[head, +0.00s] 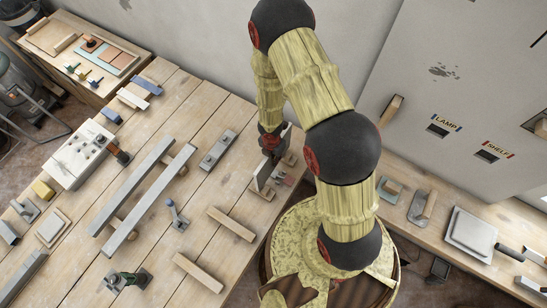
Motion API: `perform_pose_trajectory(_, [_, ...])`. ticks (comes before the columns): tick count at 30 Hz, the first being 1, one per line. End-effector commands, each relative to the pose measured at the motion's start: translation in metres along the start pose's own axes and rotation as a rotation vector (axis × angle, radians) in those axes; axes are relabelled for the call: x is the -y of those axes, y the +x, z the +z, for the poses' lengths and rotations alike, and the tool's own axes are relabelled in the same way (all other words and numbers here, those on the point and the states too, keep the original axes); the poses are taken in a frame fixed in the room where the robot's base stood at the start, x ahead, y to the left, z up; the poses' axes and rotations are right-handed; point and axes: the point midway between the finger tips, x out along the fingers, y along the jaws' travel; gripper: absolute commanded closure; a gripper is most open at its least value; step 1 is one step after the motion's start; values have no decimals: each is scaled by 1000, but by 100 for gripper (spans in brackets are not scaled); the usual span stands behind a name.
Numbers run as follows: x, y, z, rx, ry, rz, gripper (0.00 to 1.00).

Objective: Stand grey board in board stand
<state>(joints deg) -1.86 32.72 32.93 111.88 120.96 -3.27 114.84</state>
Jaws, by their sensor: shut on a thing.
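My gripper (270,147) is at the right part of the bench, pointing down, partly hidden by my own arm. It is shut on a thin grey board (263,178), which stands on edge, close to upright, below the jaws. A low wood-and-reddish piece (283,174), perhaps the board stand, lies right beside and behind the board. I cannot tell whether the board is in a slot or only next to it, or whether it touches the bench.
The wooden bench (195,105) holds two long grey bars (150,200), a grey block with knobs (218,150), wooden strips (231,224), a blue-topped tool (176,214) and a white box (80,157). A wall stands behind; a side shelf (405,217) is at right.

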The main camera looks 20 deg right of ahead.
Motion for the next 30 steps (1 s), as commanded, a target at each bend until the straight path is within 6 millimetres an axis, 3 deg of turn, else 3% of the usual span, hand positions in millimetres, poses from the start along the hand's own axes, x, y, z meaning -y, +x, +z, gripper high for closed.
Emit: perform_pose_trajectory(30, [-1, 22, -1, 0, 0, 1, 100])
